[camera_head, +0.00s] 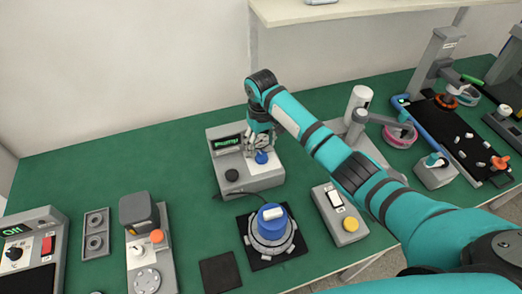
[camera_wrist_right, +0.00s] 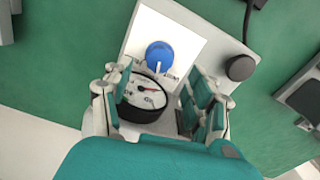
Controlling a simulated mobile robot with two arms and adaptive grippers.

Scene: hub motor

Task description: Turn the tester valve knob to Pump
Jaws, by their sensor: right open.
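The grey tester box (camera_head: 262,181) stands on the green table, and its small screen (camera_head: 228,142) reads "Pump" in green letters. The round blue valve knob (camera_head: 261,157) is on the tester's top face. In the right wrist view the blue knob (camera_wrist_right: 160,54) sits on a white panel with small labels; its white pointer mark faces down in the picture. My right gripper (camera_head: 260,143) is above the tester by the knob. In the wrist view the right gripper's fingers (camera_wrist_right: 157,88) are spread, with a round gauge (camera_wrist_right: 145,97) showing between them. My left gripper is out of view.
A black knob (camera_head: 231,174) is on the tester's left front. A blue-and-grey hub motor (camera_head: 271,224) sits on a black mat in front. A switch box with a yellow button (camera_head: 350,224) is to its right. A shelf (camera_head: 350,8) hangs behind.

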